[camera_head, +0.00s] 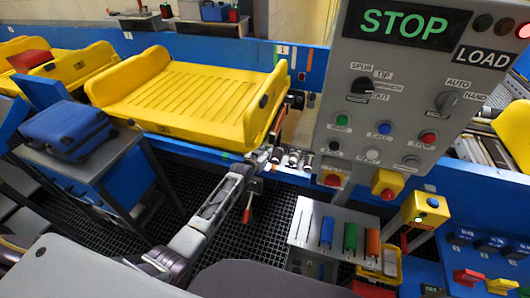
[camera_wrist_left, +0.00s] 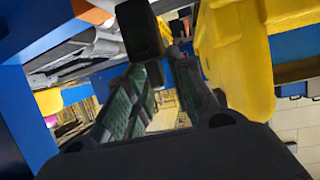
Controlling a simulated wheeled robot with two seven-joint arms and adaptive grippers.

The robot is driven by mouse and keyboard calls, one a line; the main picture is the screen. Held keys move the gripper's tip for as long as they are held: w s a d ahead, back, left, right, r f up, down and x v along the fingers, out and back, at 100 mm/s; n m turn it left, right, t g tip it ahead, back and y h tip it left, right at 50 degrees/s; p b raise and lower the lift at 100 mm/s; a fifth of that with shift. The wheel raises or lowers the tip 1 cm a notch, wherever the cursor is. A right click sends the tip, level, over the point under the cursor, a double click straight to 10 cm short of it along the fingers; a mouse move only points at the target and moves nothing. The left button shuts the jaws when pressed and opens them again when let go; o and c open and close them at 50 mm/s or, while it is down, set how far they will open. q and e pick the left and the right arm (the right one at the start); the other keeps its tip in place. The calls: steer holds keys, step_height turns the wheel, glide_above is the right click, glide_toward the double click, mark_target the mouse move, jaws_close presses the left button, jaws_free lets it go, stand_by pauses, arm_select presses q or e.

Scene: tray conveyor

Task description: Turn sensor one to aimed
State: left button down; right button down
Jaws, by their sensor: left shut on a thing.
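My left gripper (camera_head: 268,148) reaches up to the right end of the big yellow tray (camera_head: 190,92), beside the blue conveyor rail. In the left wrist view its two ridged fingers (camera_wrist_left: 160,70) are shut on a dark block-shaped head (camera_wrist_left: 138,30), which looks like a sensor; I cannot read a label on it or tell its exact aim. In the head view the gripper's tips and the part between them are small and partly hidden against dark brackets. My right gripper is not in view.
The grey control panel (camera_head: 398,75) reads STOP and stands close to the right of the gripper. A blue case (camera_head: 63,130) lies on a cabinet at left. Dark grating floor is open under the arm.

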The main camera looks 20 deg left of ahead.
arm_select(q)
steer(key=shift+w+a+r+n+y+p, duration=0.1)
steer(key=shift+w+r+n+y+p, duration=0.15)
steer(key=shift+r+p, duration=0.1)
steer(key=shift+w+a+r+n+y+p, duration=0.1)
steer(key=shift+r+n+y+p, duration=0.05)
steer(key=shift+r+y+p, duration=0.15)
steer(key=shift+s+f+n+y+p, duration=0.1)
steer(key=shift+f+n+y+p, duration=0.05)
steer(key=shift+n+y+p, duration=0.25)
steer(key=shift+s+d+f, duration=0.1)
steer(key=shift+f, duration=0.15)
steer(key=c, duration=1.5)
jaws_free()
steer(key=shift+s+f, duration=0.15)
steer(key=shift+s+d+f, duration=0.1)
steer(key=shift+s, duration=0.05)
steer(key=shift+v, duration=5.9)
